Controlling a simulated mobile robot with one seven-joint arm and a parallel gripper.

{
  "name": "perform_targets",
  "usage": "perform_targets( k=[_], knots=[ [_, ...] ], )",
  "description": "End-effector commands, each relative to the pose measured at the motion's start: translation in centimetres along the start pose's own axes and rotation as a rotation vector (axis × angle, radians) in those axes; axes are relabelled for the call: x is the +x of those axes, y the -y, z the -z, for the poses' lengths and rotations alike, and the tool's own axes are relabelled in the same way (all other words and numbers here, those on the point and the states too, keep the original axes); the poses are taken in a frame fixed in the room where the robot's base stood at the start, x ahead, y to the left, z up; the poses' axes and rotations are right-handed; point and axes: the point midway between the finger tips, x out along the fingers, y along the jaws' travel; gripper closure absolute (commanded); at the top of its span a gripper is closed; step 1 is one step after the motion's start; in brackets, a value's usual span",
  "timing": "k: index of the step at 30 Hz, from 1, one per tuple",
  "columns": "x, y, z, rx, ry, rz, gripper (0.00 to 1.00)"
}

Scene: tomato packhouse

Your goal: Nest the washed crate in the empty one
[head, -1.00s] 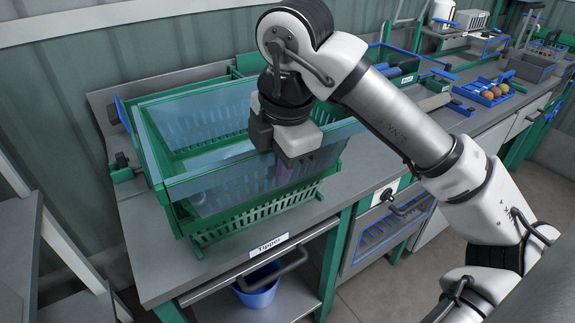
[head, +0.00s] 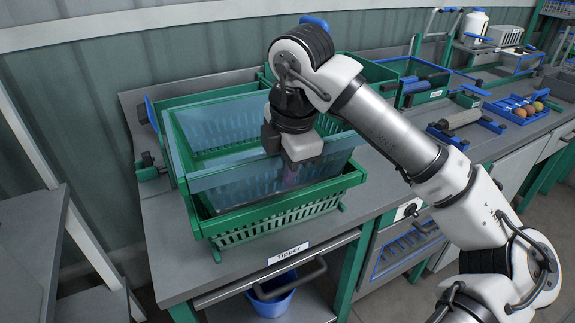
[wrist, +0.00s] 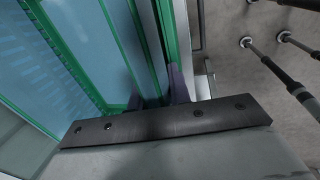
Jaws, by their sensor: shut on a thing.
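A crate with see-through blue walls and green edges (head: 232,188), taken as the washed one, stands over the green slatted crate (head: 280,222) on the bench. Its lower part is inside the green rim; whether it rests on the bottom is hidden. My gripper (head: 290,176) points down at the front blue wall, right of its middle, and is shut on it. In the wrist view, my purplish fingers (wrist: 158,95) sit at the green-edged wall (wrist: 170,40), partly hidden by the dark bar of my gripper.
The bench front bears a "Tipper" label (head: 288,253), with a blue bucket (head: 270,296) below. To the right stand another green crate (head: 425,85) and a blue tray of tomatoes (head: 520,108). A grey shelf (head: 32,245) is at the left.

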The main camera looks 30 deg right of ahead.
Motion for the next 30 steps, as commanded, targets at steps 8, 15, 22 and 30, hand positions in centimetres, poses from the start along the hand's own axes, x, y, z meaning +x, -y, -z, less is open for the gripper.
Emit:
perform_targets(
  k=[8, 15, 22, 30],
  knots=[
    [2.8, 0.6, 0.0, 0.000, 0.000, -0.002, 1.00],
    [4.6, 0.9, 0.0, -0.001, 0.000, 0.000, 1.00],
    [5.5, 1.1, 0.1, -0.002, -0.003, 0.001, 1.00],
    [5.8, 1.1, 0.2, -0.004, -0.005, -0.002, 1.00]
  ],
)
